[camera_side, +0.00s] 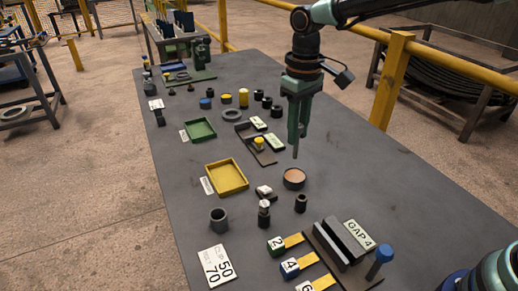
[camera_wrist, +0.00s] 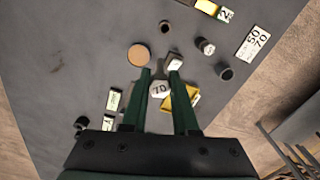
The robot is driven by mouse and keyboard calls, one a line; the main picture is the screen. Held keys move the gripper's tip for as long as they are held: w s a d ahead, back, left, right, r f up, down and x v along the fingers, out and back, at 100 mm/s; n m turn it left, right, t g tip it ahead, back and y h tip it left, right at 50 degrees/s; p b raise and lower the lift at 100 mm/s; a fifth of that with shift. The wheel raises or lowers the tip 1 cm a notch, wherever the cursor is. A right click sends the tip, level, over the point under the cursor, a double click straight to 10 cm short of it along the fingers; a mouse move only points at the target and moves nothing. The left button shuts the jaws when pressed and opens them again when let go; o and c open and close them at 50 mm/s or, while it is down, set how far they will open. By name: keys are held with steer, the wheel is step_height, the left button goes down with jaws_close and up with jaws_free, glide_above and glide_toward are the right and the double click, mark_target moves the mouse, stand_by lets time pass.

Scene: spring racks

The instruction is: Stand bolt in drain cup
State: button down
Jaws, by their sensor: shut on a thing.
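My gripper (camera_side: 297,128) is shut on a bolt (camera_side: 295,152), which hangs upright below the fingers, clear of the table. In the wrist view the bolt's pale head (camera_wrist: 159,88), marked 70, shows between my fingers (camera_wrist: 160,75). A dark hollow cup (camera_side: 219,220) stands at the front left of the table; it also shows in the wrist view (camera_wrist: 225,72). A round dark dish with a tan inside (camera_side: 294,178) stands just below the bolt in the side view and left of my fingers in the wrist view (camera_wrist: 138,55). No label shows which one is the drain cup.
A bolt with a pale head (camera_side: 264,212) stands in a dark holder right of the hollow cup. A black cylinder (camera_side: 301,204), a yellow tray (camera_side: 227,178), a green tray (camera_side: 199,130) and a GAP 4 rack (camera_side: 345,243) are nearby.

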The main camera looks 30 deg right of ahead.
steer(key=a+f+n, duration=0.2)
steer(key=a, duration=0.8)
steer(key=a+f+n, duration=0.1)
steer(key=a+f, duration=0.1)
steer(key=a, duration=0.7)
steer(key=shift+f, duration=2.45)
steer(key=shift+f, duration=2.35)
stand_by(0.7)
steer(key=c, duration=0.6)
jaws_free()
